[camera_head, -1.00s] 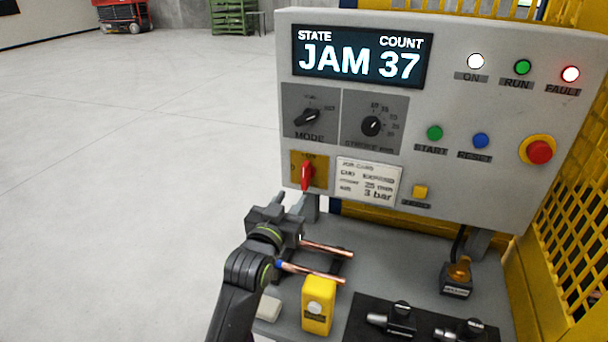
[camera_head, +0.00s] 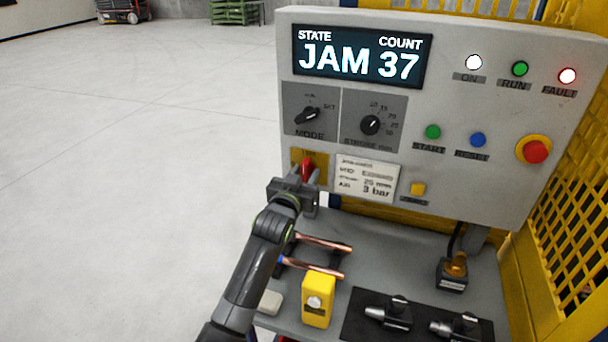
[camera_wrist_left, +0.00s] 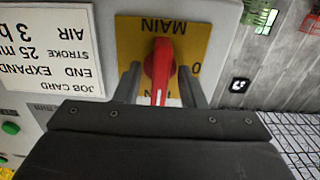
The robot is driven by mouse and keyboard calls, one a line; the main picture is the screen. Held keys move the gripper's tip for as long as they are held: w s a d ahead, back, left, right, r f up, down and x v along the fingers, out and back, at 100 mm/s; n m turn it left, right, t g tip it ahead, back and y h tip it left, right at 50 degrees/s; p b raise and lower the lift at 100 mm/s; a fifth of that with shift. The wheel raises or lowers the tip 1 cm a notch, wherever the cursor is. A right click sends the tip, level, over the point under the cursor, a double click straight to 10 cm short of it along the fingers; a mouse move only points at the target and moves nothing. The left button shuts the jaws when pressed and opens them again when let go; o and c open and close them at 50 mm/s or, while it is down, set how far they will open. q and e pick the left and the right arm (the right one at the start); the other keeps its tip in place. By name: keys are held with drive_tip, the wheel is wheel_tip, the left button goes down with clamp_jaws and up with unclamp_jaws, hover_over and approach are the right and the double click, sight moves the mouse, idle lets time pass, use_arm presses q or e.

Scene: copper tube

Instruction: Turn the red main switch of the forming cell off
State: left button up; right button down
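The red main switch (camera_head: 307,169) sits on a yellow plate (camera_head: 322,160) at the lower left of the grey control panel. In the left wrist view the red handle (camera_wrist_left: 160,70) points along the fingers, between them, on the yellow plate marked MAIN (camera_wrist_left: 190,32). My left gripper (camera_head: 303,176) is at the switch, its fingers (camera_wrist_left: 160,86) on either side of the handle. Gaps show between handle and fingers, so it is open. In the head view the gripper hides the handle's lower part. My right gripper is not in view.
The panel display (camera_head: 362,58) reads JAM 37, and the ON lamp (camera_head: 474,62) and FAULT lamp (camera_head: 568,76) are lit. A job card (camera_head: 367,180) is right of the switch. Below are copper tubes (camera_head: 312,268), a yellow block (camera_head: 318,300) and a black tool mat (camera_head: 360,325).

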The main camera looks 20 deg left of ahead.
use_arm(q)
clamp_jaws()
idle(0.3)
drive_tip(key=n, duration=0.3)
drive_tip(key=shift+n, duration=0.4)
drive_tip(key=n, duration=0.4)
drive_tip(key=shift+n+p, duration=0.3)
drive_tip(key=n, duration=0.4)
drive_tip(key=shift+a+n, duration=0.1)
drive_tip(key=shift+n, duration=0.2)
drive_tip(key=n, duration=0.4)
drive_tip(key=shift+n, duration=0.4)
